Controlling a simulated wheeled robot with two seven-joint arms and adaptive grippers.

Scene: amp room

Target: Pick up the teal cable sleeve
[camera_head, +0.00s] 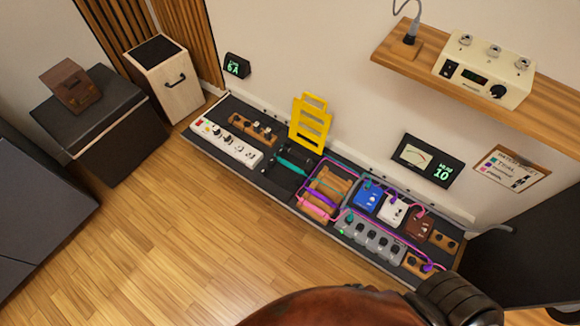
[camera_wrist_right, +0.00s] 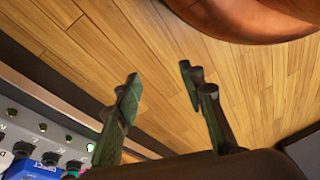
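A small teal piece (camera_head: 293,164), which looks like the teal cable sleeve, lies on the dark pedalboard (camera_head: 262,183), beside a wooden rack and in front of the yellow stand. It is too small to make out its ends clearly. My right gripper (camera_wrist_right: 160,88) shows in the right wrist view with its two fingers spread apart and nothing between them. It is over the wooden floor and the board's edge, with pedals to its left; the teal piece is not visible there. My left gripper is in neither view.
A wooden rack (camera_head: 327,190) with pink and purple sleeves stands right of the teal piece. A white power strip (camera_head: 226,142), a yellow stand (camera_head: 310,124) and a blue pedal (camera_head: 368,196) are on the board. A wooden shelf (camera_head: 545,112) juts out above. The floor (camera_head: 200,240) in front is clear.

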